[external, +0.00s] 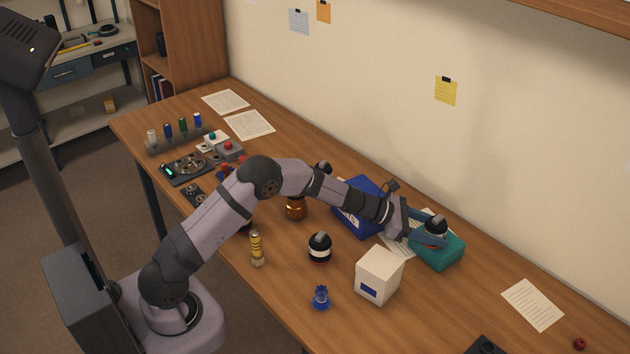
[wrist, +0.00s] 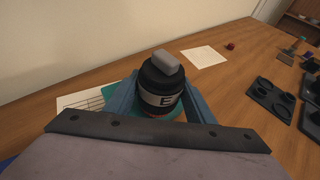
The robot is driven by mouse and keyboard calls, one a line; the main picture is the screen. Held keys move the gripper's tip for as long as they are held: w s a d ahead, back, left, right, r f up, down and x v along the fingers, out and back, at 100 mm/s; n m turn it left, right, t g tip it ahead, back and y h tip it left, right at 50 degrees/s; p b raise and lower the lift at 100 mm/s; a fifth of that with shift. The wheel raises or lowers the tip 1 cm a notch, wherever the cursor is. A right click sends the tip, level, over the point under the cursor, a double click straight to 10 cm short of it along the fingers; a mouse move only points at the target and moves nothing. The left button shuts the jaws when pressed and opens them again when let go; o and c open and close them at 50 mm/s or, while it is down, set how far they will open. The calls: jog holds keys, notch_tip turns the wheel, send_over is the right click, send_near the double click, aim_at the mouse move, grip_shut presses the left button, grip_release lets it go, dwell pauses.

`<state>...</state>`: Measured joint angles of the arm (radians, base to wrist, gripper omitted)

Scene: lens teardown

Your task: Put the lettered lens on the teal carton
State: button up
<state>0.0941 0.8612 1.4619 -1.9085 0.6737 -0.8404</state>
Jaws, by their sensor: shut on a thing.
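The lettered lens (wrist: 160,88) is a black cylinder with a silver band bearing the letter E and a grey block-like top. My gripper (wrist: 152,100) is shut on it, with blue fingers on either side. In the external view the lens (external: 436,226) is upright at the teal carton (external: 440,255), and my gripper (external: 432,236) reaches it from the left. The carton is mostly hidden below the lens in the wrist view (wrist: 120,92). I cannot tell whether the lens touches the carton top.
A blue box (external: 352,222) stands left of the teal carton, under my forearm. A white box (external: 379,276) is in front. Another black lens with a white band (external: 320,247) and a blue part (external: 321,297) stand nearer.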

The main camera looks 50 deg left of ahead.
jog(key=shift+f+b, duration=0.35)
jog(key=shift+b, duration=0.3)
jog(key=shift+s+f, duration=0.15)
jog(key=shift+f, duration=0.1)
jog(key=o, duration=1.4)
jog(key=shift+f, duration=0.25)
jog(key=shift+o, duration=0.5)
jog(key=shift+r, duration=0.2)
jog(key=shift+r, duration=0.15)
jog(key=shift+r+p, duration=0.55)
jog(key=shift+p, duration=0.05)
jog(key=shift+a+r, duration=0.1)
jog(key=shift+r, duration=0.1)
jog(key=b+v, duration=0.2)
jog(key=v, duration=0.9)
jog(key=shift+s+a, duration=0.3)
